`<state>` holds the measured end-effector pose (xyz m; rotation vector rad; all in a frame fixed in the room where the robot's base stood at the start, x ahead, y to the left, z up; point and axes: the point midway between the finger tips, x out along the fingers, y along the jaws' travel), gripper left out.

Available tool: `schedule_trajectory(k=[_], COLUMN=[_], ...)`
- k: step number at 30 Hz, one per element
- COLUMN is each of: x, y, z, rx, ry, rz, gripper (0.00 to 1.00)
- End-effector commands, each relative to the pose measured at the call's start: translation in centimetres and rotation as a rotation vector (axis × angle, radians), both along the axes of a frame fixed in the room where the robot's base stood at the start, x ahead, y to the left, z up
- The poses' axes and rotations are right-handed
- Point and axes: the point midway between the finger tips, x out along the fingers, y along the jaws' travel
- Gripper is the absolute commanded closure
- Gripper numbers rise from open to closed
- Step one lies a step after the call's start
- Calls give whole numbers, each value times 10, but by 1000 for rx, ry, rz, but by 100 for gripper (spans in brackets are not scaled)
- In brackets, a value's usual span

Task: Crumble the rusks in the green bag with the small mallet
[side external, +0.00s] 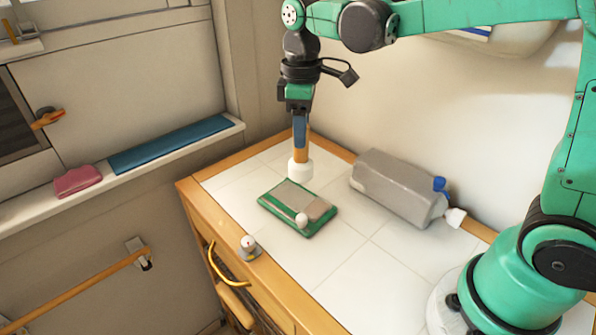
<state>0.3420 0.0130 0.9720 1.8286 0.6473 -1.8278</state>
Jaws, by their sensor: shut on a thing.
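My gripper (299,108) points down and is shut on the small mallet (300,134). The mallet hangs upright, with a blue and wooden handle and a white head (300,170) at the bottom. The green bag (318,227) lies flat on the white tiled top, green-edged with a grey-brown middle. The mallet head is over the far edge of the bag. I cannot tell whether it touches. The rusks cannot be made out.
A grey box-like container (393,186) with a blue knob lies behind right of the bag. A small white-topped knob (249,245) stands by the wooden front edge. A ledge at left holds a pink cloth (78,181) and a blue strip (172,143). The near tiles are clear.

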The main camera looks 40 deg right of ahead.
Motion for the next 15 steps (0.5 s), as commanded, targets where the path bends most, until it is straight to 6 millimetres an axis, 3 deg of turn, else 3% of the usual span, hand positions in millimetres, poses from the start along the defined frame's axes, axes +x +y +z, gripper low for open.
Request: schedule_trajectory(k=[11, 15], x=[0, -12], y=[0, -1], z=[0, 1], rx=[0, 0], ry=[0, 0], rz=[0, -7], gripper=[100, 100])
